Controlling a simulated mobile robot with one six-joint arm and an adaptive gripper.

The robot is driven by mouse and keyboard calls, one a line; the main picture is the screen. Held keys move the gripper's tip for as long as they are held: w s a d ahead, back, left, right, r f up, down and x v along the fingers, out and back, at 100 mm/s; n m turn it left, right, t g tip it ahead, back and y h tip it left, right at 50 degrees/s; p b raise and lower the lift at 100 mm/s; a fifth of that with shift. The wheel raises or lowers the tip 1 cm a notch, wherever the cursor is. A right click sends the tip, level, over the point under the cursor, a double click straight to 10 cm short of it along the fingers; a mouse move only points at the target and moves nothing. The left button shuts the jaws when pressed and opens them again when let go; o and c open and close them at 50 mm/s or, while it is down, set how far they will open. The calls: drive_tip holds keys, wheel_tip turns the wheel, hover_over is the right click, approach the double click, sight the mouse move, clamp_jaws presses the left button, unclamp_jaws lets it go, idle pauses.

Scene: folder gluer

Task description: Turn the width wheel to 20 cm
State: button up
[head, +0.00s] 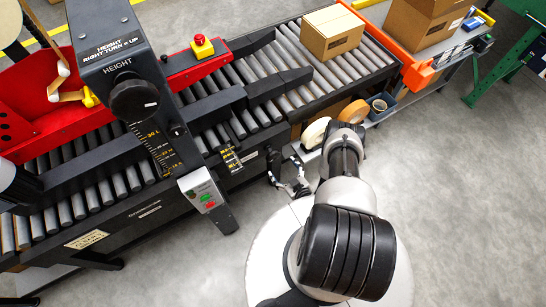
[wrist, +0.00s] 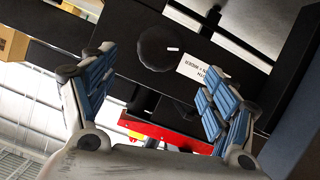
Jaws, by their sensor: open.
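The width wheel shows in the wrist view as a round black knob (wrist: 158,48) with a white mark on its face. A white label (wrist: 203,73) with upside-down print sits beside it. My gripper (wrist: 155,88) is open, its blue-padded fingers spread left and right with the knob between and beyond them; I see no contact. In the head view my gripper (head: 287,174) is by the machine's near side, and I cannot make out the wheel there. A short black and yellow scale (head: 231,159) lies on the near rail; its reading is too small to tell.
The height column with its black knob (head: 134,98) and a green-and-red button panel (head: 202,190) stand left of my gripper. A red emergency stop (head: 202,46) and a carton (head: 332,32) are on the machine. Tape rolls (head: 353,111) lie on a lower shelf. Floor at right is clear.

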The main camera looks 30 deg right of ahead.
sight(275, 158)
drive_tip(key=b+x, duration=0.5)
drive_tip(key=x, duration=0.5)
drive_tip(key=shift+s+f, duration=0.1)
drive_tip(key=shift+w+d+f, duration=0.1)
drive_tip(key=shift+w, duration=0.45)
drive_tip(key=shift+c, duration=0.4)
drive_tip(key=c, duration=1)
drive_tip(key=shift+s+n+h, duration=0.1)
drive_tip(key=shift+n+h, duration=0.8)
drive_tip(key=shift+n, duration=0.3)
drive_tip(key=shift+n+t+h, duration=0.5)
drive_tip(key=shift+n+h, duration=0.3)
drive_tip(key=shift+n, duration=0.6)
